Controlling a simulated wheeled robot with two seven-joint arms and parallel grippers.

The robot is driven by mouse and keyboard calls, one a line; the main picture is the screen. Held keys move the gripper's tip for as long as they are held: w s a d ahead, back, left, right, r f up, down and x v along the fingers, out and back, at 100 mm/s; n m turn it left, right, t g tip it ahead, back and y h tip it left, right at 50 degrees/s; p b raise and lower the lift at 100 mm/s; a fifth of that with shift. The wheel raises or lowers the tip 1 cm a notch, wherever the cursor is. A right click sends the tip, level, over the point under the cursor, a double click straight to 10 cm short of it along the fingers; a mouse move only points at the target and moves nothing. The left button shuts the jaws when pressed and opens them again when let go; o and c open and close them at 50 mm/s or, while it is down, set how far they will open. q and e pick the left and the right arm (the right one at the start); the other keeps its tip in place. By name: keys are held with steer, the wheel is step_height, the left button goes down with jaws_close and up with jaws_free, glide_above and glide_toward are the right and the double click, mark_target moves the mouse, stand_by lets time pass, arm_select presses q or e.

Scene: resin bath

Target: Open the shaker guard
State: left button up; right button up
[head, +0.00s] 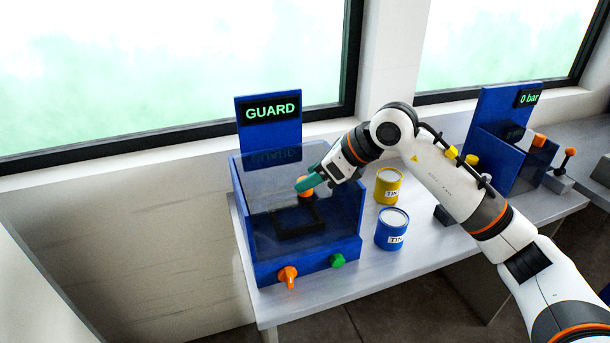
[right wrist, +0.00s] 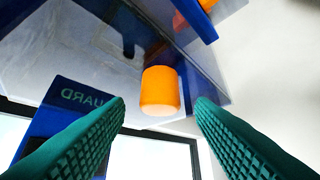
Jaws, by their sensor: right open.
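The shaker is a blue box (head: 308,266) with a smoky see-through guard (head: 262,180) that appears to be down over it. A dark square frame (head: 284,226) shows inside. An orange knob (head: 304,190) sits on the guard; in the right wrist view the knob (right wrist: 160,90) stands between my fingers, with space on both sides. My right gripper (head: 307,184) has teal fingers and is open at the knob, not closed on it. The fingers (right wrist: 160,105) partly hide the knob in the head view. My left gripper is not in view.
A sign reading GUARD (head: 270,110) stands behind the box. An orange knob (head: 288,277) and a green button (head: 337,260) are on its front. A yellow tin (head: 389,187) and a blue tin (head: 391,231) stand to its right. Another blue machine (head: 497,118) is farther right.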

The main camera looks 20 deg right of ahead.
mark_target(294, 190)
steer(key=shift+x, duration=1.3)
jaws_close()
